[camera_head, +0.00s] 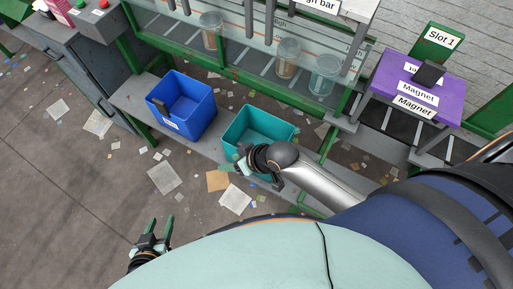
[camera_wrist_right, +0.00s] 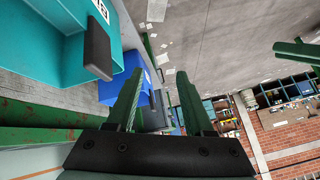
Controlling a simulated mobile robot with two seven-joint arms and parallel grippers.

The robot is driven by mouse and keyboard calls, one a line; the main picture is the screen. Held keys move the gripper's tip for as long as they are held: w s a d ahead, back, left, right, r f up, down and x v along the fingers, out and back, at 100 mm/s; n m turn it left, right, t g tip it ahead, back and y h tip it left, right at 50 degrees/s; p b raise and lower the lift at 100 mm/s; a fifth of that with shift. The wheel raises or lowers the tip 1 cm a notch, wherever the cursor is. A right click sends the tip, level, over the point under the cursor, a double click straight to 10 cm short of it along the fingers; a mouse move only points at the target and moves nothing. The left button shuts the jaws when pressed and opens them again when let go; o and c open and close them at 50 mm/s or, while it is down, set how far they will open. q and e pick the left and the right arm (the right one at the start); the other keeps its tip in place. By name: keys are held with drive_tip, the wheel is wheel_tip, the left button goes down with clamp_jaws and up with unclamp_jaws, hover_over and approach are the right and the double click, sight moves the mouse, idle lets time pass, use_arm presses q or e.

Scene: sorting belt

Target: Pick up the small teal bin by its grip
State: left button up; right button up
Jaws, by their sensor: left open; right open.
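The small teal bin (camera_head: 256,122) stands on the low grey shelf, right of a larger blue bin. My right gripper (camera_head: 232,162) is open at its near side and covers part of that side in the head view. In the right wrist view the teal bin (camera_wrist_right: 60,60) fills the upper left, with its dark block-shaped grip (camera_wrist_right: 97,50) sticking out. The open green fingers (camera_wrist_right: 158,76) are right of this grip, with nothing between them. My left gripper (camera_head: 161,231) is open and empty, low over the floor at the lower left.
The blue bin (camera_head: 192,112) has a dark grip and also shows in the wrist view (camera_wrist_right: 139,87). Clear jars (camera_head: 324,75) stand behind glass above the shelf. A purple box (camera_head: 425,85) labelled Magnet is at right. Paper scraps (camera_head: 164,178) litter the floor.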

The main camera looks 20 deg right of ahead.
drive_tip(key=w+a+r+n+g+h+b, duration=0.1)
drive_tip(key=w+a+r+n+g+b, duration=0.1)
drive_tip(key=w+g, duration=0.1)
drive_tip(key=n+g+h+b, duration=0.2)
drive_tip(key=g+h, duration=0.1)
drive_tip(key=h, duration=0.1)
approach(242, 143)
drive_tip(key=s, duration=0.1)
drive_tip(key=f, duration=0.7)
drive_tip(key=shift+s+a+f+b, duration=0.2)
drive_tip(key=shift+s+a+b, duration=0.05)
drive_tip(key=shift+b, duration=0.15)
drive_tip(key=f, duration=0.4)
drive_tip(key=shift+w+d+f+b, duration=0.1)
drive_tip(key=shift+d+b, duration=0.25)
drive_tip(key=shift+d, duration=0.05)
drive_tip(key=shift+f, duration=0.6)
drive_tip(key=shift+c, duration=0.4)
clamp_jaws()
drive_tip(key=shift+r, duration=0.1)
